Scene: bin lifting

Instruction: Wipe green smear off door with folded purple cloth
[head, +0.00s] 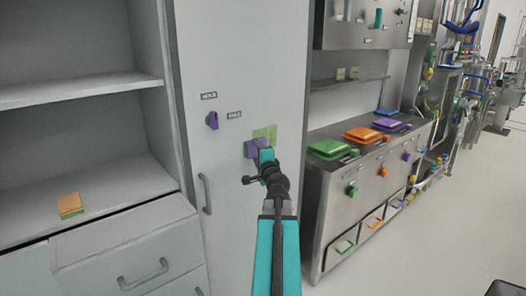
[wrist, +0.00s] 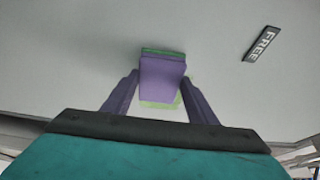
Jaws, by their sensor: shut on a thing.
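The light green smear (head: 265,132) is a patch on the tall pale door (head: 215,50). Part of it also shows in the wrist view (wrist: 160,105), behind the purple cloth. My gripper (head: 256,148) is at the door over the smear's lower part. In the wrist view my gripper (wrist: 160,78) has its two purple fingers on either side of the folded purple cloth (wrist: 163,78) and is shut on it. A darker green edge shows along the cloth's far side. The cloth is at or very near the door; contact is hard to tell.
A purple knob (head: 212,120) sits on the door between a HOLD label (head: 209,96) and a FREE label (head: 234,115). A door handle (head: 204,194) is below. Open shelves with an orange-and-green block (head: 70,205) stand left. A counter (head: 375,150) with coloured stacks stands right.

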